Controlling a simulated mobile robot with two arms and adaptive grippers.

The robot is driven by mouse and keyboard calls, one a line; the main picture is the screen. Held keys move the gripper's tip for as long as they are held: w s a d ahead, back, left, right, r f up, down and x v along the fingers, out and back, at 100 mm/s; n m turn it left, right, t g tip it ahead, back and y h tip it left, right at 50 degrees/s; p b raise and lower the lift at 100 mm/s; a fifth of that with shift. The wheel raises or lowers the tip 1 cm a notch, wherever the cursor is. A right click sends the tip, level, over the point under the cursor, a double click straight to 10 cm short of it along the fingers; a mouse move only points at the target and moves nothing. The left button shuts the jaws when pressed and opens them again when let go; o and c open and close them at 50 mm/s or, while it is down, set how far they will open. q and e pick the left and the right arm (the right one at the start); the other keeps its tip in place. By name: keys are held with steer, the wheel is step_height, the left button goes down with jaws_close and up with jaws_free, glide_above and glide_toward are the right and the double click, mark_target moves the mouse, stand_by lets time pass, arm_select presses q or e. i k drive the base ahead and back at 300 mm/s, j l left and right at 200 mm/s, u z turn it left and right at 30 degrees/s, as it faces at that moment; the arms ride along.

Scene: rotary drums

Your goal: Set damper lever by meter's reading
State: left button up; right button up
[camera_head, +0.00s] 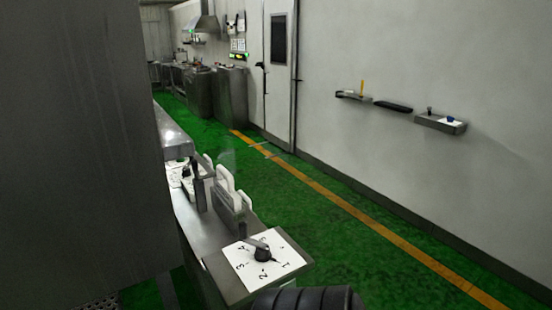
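A dark knob (263,254) with a grey lever (255,243) sits on the card. The lever points up and left, near the 4. I cannot make out a meter with a readable value. Neither gripper shows in the head view. A black ribbed rounded part cuts into the bottom edge, just below the card.
A large grey panel (70,150) blocks the left side. White upright pieces (227,182) stand on the counter (205,236) behind the card. Green floor (290,210) lies open to the right, with a yellow line. Small shelves (440,124) hang on the right wall.

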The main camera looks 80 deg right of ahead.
mark_target(186, 172)
steer(key=z, duration=1.9)
steer(key=i+l+z, duration=0.2)
steer(key=l+z, duration=0.25)
steer(key=i+l+z, duration=0.65)
steer(key=l+z, duration=0.2)
steer(key=i+l+z, duration=0.3)
steer(key=z, duration=0.15)
steer(key=i+l, duration=0.1)
steer(key=i, duration=0.35)
steer(key=i+l+u, duration=0.1)
steer(key=i, duration=0.35)
steer(key=i+j+u, duration=0.15)
steer(key=i+u, duration=0.75)
steer(key=i+l+u, duration=0.15)
steer(key=i+u, duration=0.3)
steer(key=i+j+u, duration=0.1)
steer(key=i+u, duration=0.25)
steer(key=i, duration=0.2)
steer(key=i+u, duration=0.35)
steer(key=i, duration=0.2)
steer(key=i+l+u, duration=0.2)
steer(key=i+u, duration=0.15)
steer(key=i, duration=0.2)
